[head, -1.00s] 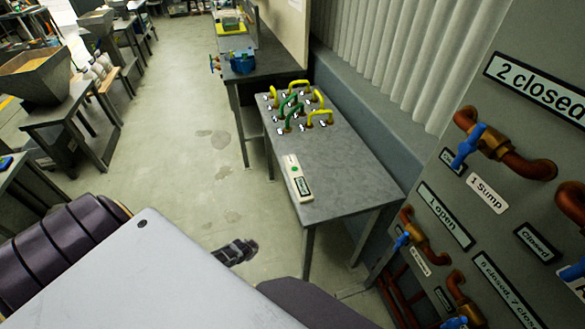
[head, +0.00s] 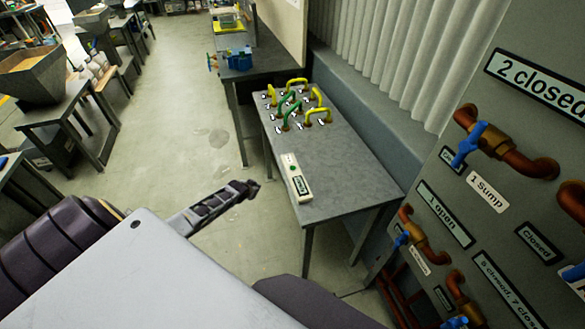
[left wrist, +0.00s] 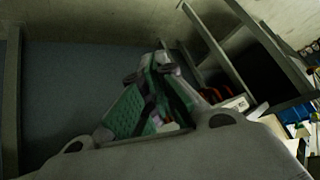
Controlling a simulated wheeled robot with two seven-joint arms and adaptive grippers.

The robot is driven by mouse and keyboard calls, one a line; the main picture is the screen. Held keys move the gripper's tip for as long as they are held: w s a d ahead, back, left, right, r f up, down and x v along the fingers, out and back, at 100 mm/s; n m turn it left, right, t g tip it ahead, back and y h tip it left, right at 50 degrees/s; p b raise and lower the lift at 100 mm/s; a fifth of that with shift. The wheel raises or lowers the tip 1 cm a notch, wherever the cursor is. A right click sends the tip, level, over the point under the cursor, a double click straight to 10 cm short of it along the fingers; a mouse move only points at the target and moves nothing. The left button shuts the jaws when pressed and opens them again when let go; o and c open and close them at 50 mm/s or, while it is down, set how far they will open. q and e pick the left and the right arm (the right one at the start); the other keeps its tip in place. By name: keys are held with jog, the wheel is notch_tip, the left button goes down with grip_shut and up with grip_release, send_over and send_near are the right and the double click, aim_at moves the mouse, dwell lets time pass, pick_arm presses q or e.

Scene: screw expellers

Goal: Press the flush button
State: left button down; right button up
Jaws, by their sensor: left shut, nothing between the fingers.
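A white box with a small green button (head: 294,169) and a dark label (head: 301,186) lies at the near-left edge of a grey table (head: 345,180); I take this to be the flush button, but the label is too small to read. My left gripper (head: 252,187) is shut and empty in the head view, left of the box and apart from it, over the floor. In the left wrist view its fingers (left wrist: 158,68) meet at the tips; I cannot make out the button there. My right gripper is not in view.
Yellow and green hoop handles (head: 298,103) stand on the table's far part. A valve panel (head: 490,200) with copper pipes and blue handles fills the right side. Another bench (head: 265,70) stands behind. The floor (head: 180,130) left of the table is open.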

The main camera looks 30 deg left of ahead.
pick_arm(q)
jog(key=w+d+r+n+t+h, duration=0.1)
jog(key=w+r, duration=0.4)
jog(key=r, duration=0.5)
jog(key=w+d+r+n+t+h, duration=0.1)
jog(key=w+r, duration=0.4)
jog(key=r, duration=0.4)
jog(key=s+d+r+n+g+h, duration=0.1)
jog(key=d+r+h, duration=0.3)
jog(key=d+r, duration=0.7)
jog(key=shift+s+d+r+g+h, duration=0.25)
jog(key=shift+d+g+h, duration=0.2)
jog(key=shift+d, duration=0.6)
jog(key=shift+f+b, duration=0.15)
jog(key=shift+b, duration=0.2)
